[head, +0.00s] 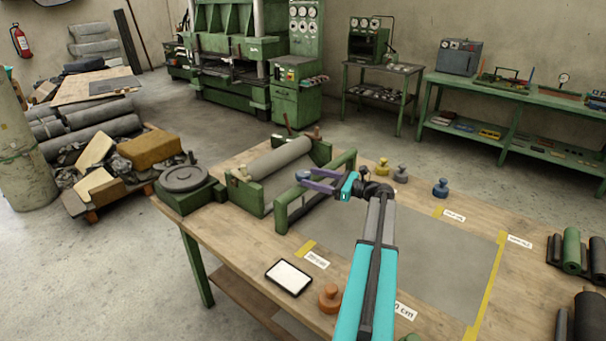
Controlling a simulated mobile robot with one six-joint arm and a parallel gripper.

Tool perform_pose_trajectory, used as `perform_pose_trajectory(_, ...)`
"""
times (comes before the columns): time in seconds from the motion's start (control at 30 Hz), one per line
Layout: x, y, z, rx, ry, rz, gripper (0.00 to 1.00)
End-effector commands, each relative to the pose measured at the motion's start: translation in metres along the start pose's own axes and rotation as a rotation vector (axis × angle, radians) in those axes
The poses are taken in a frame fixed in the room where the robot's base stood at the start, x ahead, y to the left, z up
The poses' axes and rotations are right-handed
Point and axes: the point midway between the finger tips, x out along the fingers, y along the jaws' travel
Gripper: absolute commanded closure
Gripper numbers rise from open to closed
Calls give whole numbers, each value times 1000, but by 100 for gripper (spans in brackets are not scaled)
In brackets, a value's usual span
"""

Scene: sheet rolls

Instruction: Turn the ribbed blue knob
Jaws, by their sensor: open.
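A small blue knob (440,188) stands upright on the wooden table, right of my arm and near the far edge. Its ribs are too small to make out. My gripper (303,177), with purple fingers, is open and points left, over the green roller frame. It is well to the left of the blue knob and apart from it. I see nothing between the fingers. No other thing covers the blue knob.
A yellow knob (382,167) and a grey knob (400,174) stand left of the blue one. An orange knob (329,298) and a white-faced tablet (289,278) are near the front. A grey sheet (440,255) lies flat. Dark rolls (571,249) are at right.

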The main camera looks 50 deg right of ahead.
Motion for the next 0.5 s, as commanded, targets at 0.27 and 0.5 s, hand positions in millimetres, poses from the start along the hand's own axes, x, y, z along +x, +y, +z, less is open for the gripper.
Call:
perform_pose_trajectory(0.27, 35, 0, 1, 1, 0, 2, 40)
perform_pose_trajectory(0.5, 45, 0, 0, 0, 1, 1, 40)
